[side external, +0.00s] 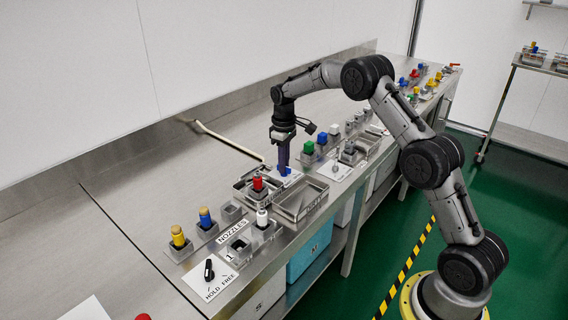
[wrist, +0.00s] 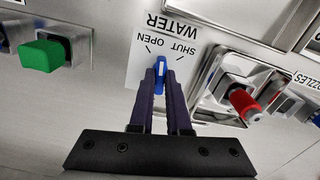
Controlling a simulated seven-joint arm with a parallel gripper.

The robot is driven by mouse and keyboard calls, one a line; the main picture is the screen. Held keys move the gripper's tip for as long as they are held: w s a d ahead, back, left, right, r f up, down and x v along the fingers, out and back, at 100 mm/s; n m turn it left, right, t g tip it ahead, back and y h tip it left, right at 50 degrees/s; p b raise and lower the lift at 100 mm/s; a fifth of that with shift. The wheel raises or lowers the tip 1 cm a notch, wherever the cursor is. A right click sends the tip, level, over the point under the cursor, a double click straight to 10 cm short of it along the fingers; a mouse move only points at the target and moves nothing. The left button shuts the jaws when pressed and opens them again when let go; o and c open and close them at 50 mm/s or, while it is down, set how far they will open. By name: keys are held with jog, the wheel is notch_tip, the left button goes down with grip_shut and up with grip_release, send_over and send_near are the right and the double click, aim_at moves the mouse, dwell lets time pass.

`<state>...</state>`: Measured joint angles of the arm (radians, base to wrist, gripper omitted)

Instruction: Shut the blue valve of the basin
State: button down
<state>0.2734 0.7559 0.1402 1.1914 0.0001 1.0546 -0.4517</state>
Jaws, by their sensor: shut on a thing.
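The blue valve handle (wrist: 161,66) stands on a white plate lettered WATER, SHUT and OPEN (wrist: 134,72). The lettering is upside down in the wrist view. My gripper (wrist: 160,80) is shut on the handle, with a dark finger on each side of it. The fingers hide part of the handle, and I cannot tell exactly which mark it points to. In the side view my gripper (side external: 283,168) points down at the blue handle (side external: 288,171). The steel basin (side external: 322,197) lies just in front of the plate.
A red-topped piece (wrist: 244,103) in a steel tray stands right of the valve in the wrist view. A green block (wrist: 45,55) in a holder is at the left. Several nozzles stand near the NOZZLES label (side external: 232,231). The bench behind is mostly bare.

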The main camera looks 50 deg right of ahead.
jog(key=m, duration=0.5)
jog(key=shift+r+m, duration=0.1)
jog(key=shift+m, duration=0.2)
jog(key=m, duration=0.5)
jog(key=shift+m, duration=0.3)
jog(key=c, duration=0.9)
grip_release()
notch_tip(320, 180, up, 14)
jog(key=shift+f, duration=0.1)
